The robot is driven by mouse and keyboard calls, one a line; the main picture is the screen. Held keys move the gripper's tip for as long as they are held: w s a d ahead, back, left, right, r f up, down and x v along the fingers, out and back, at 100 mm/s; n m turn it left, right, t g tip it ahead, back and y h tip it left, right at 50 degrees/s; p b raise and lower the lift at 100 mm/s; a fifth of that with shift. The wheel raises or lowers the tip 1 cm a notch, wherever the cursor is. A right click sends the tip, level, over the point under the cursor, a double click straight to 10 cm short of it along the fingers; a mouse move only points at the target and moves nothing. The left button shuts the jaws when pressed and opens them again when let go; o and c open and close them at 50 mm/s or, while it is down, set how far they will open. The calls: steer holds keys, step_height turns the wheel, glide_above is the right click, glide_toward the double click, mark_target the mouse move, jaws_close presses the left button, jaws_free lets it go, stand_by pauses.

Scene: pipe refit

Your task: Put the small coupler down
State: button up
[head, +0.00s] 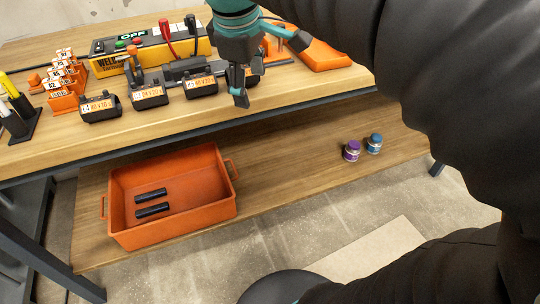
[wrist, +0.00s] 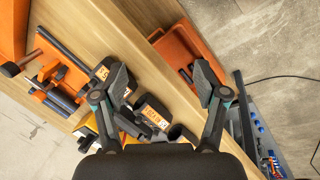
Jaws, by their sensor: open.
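My gripper (head: 240,92) is above the front part of the bench top, its fingers pointing down. In the wrist view the gripper (wrist: 164,100) has its fingers spread wide, with nothing held between the tips. Several black fittings with orange labels stand in a row left of the gripper: a left one (head: 100,107), a middle one (head: 150,95) and a right one (head: 200,87). A labelled black fitting (wrist: 152,116) shows between the fingers in the wrist view. A dark rounded piece (head: 254,79) is partly hidden behind the gripper. I cannot tell which is the small coupler.
A yellow and black welder unit (head: 150,50) stands behind the row. Orange label stands (head: 64,82) are at left. An orange bin (head: 225,208) with two black tubes (head: 152,210) sits on the lower shelf. Purple (head: 351,151) and blue (head: 374,143) jars stand at the shelf's right.

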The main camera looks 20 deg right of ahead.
steer(key=s+f+m+t+y, duration=0.1)
steer(key=s+f+m+t, duration=0.2)
steer(key=s+f+m, duration=0.6)
step_height(320, 180, down, 4)
steer(key=s, duration=0.2)
steer(key=shift+s+d+f+m+y, duration=0.2)
steer(key=shift+s+d+m+y, duration=0.05)
steer(key=shift+s+m+y, duration=0.15)
